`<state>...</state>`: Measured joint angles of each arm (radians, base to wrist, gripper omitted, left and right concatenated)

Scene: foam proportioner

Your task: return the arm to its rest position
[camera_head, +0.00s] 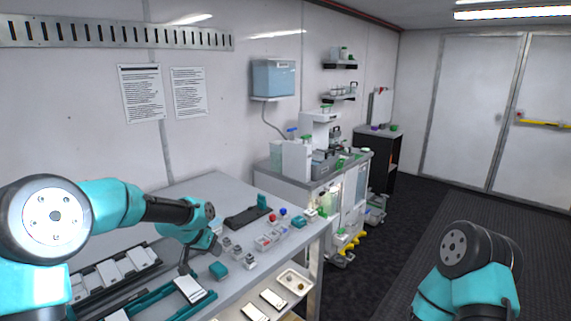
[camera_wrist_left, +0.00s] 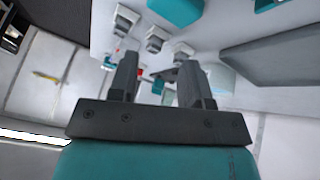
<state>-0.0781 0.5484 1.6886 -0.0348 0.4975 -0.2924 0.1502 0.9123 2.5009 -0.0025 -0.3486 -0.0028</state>
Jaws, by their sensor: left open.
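My left arm comes in from the left in the head view and reaches over the grey bench (camera_head: 213,187). Its gripper (camera_head: 190,262) is above the bench, near several small grey blocks and a teal block (camera_head: 218,270). In the left wrist view the two dark fingers of my left gripper (camera_wrist_left: 160,85) stand apart with nothing held between them. My right arm shows only as a teal and black link at the lower right of the head view; its gripper is out of view.
A teal-framed rack with white panels (camera_head: 188,289) lies at the bench front. A dark tray (camera_head: 248,217) sits farther back. A tray (camera_head: 293,283) is on a lower shelf. A second bench with equipment (camera_head: 318,168) stands beyond. The dark floor at right is clear.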

